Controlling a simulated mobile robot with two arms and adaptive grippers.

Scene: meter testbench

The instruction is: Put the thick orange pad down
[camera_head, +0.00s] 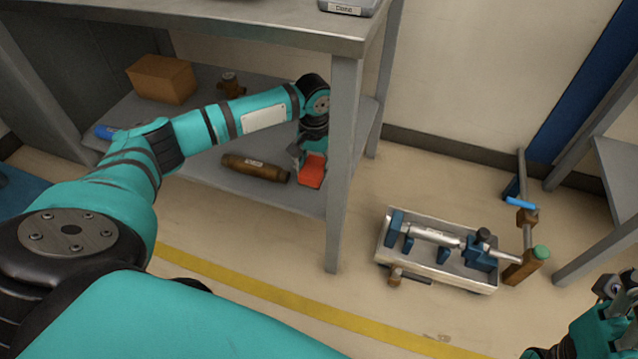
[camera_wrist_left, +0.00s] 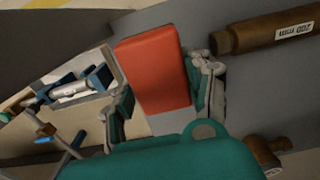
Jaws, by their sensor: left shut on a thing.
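The thick orange pad (camera_head: 312,171) shows at the lower shelf of the grey bench, near its front right leg. My left gripper (camera_head: 307,160) reaches in over the shelf and is shut on the pad. In the left wrist view the orange pad (camera_wrist_left: 153,70) sits between the two fingers of the left gripper (camera_wrist_left: 160,100). I cannot tell whether the pad touches the shelf. My right gripper (camera_head: 612,290) shows only in part at the lower right edge, and its jaws are unclear.
The lower shelf (camera_head: 215,172) holds a brown labelled cylinder (camera_head: 255,168) left of the pad, a cardboard box (camera_head: 162,79) and a small brown fitting (camera_head: 231,85). The bench leg (camera_head: 341,180) stands close on the right. A metal tray (camera_head: 462,282) with a meter sits on the floor.

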